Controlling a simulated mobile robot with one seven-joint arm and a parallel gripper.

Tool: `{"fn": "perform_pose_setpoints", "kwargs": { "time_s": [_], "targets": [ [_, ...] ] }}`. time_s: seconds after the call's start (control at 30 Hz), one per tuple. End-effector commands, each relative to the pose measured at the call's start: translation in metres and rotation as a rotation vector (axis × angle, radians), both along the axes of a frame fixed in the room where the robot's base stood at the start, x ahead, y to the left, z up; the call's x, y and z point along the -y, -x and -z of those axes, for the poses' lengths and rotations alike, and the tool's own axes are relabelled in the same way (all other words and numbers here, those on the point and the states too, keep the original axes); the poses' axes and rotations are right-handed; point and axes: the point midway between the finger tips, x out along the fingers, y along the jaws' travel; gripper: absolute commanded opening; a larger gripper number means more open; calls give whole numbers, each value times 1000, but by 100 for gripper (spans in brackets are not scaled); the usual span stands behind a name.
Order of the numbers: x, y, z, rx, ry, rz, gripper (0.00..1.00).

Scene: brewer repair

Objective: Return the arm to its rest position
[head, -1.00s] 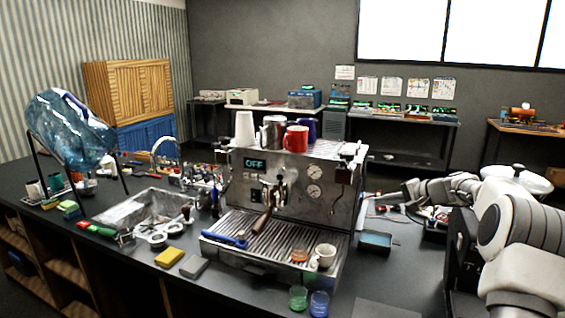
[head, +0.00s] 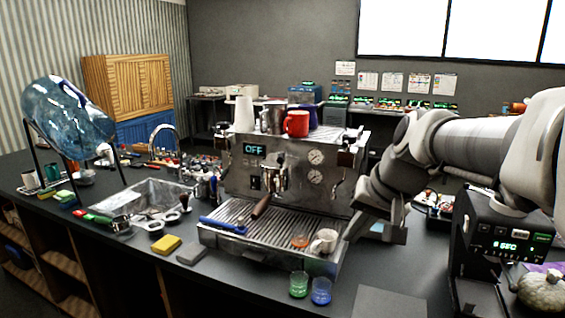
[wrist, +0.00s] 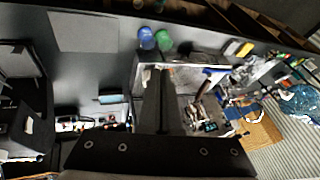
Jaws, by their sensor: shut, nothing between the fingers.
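My arm comes in from the right in the head view, with its forearm raised and its wrist bent down. My gripper (head: 348,238) hangs beside the right side of the espresso machine (head: 240,180), over the counter. Its fingers are together with nothing between them. Whether they touch the machine I cannot tell. In the wrist view the shut fingers (wrist: 157,72) point up the picture, across part of the machine. The machine's display reads OFF, and a red mug (head: 296,123) stands on its top.
A green glass (head: 299,284) and a blue glass (head: 321,291) stand before the machine. A small blue tray (wrist: 110,98) lies beside it. A black device with a lit display (head: 500,245) stands at the right. A sink (head: 155,200) and a tilted water bottle (head: 68,118) are left.

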Motion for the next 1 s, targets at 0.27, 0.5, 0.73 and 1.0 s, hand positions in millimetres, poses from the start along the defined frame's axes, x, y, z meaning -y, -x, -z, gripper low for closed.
{"fn": "perform_pose_setpoints", "kwargs": {
  "time_s": [0.27,0.5,0.73,1.0],
  "targets": [
    [-1,103,35,27,176,-86,0],
    [7,164,70,50,282,-144,0],
    [12,182,84,57,316,-164,0],
    [12,182,84,57,316,-164,0]
  ]
}}
